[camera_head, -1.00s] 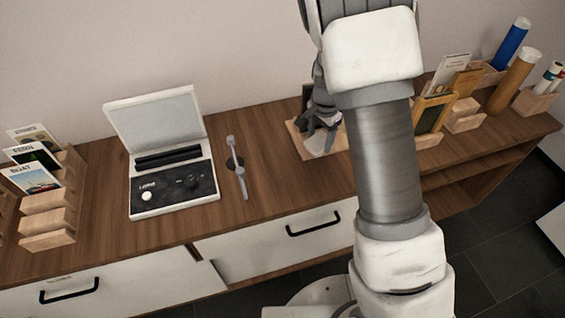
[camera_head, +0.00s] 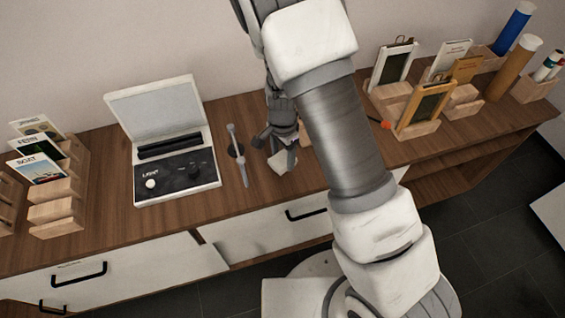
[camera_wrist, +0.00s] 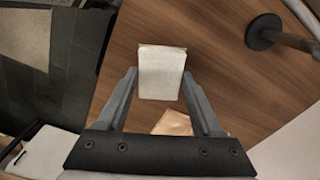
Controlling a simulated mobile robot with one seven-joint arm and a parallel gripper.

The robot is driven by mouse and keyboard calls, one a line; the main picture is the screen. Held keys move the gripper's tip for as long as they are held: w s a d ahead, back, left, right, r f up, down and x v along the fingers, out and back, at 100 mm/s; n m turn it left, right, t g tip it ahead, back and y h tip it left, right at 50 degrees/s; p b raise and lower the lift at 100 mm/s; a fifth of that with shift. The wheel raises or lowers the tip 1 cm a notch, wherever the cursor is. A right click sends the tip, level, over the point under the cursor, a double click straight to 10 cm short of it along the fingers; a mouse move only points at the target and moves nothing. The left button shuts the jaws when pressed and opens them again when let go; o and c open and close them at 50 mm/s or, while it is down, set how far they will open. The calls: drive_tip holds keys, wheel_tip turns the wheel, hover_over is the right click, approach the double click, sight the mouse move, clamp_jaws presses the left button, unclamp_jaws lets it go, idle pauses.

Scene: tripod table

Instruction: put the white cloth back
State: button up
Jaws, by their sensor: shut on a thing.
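The white cloth (camera_head: 283,161) is a small pale block-like piece. It also shows in the wrist view (camera_wrist: 161,72), between the two fingers. My gripper (camera_wrist: 160,84) is shut on it and holds it over the wooden tabletop (camera_head: 225,185). In the head view, my gripper (camera_head: 277,143) is left of my forearm, just right of the grey stand. A light wooden piece (camera_wrist: 173,122) shows below the cloth in the wrist view. In the head view, my arm hides most of the light wooden tray (camera_head: 305,135). The gap between cloth and tabletop is hard to tell.
The grey stand (camera_head: 238,155) with a dark round base is close on the left, and the open white case (camera_head: 178,175) lies beyond it. Wooden card racks (camera_head: 57,200) stand at far left. Framed pieces (camera_head: 425,105) and tubes (camera_head: 513,68) stand at right.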

sight(283, 159)
drive_tip(key=shift+f, duration=2)
drive_tip(key=shift+f+b, duration=0.15)
drive_tip(key=shift+b, duration=0.15)
drive_tip(key=o, duration=1.2)
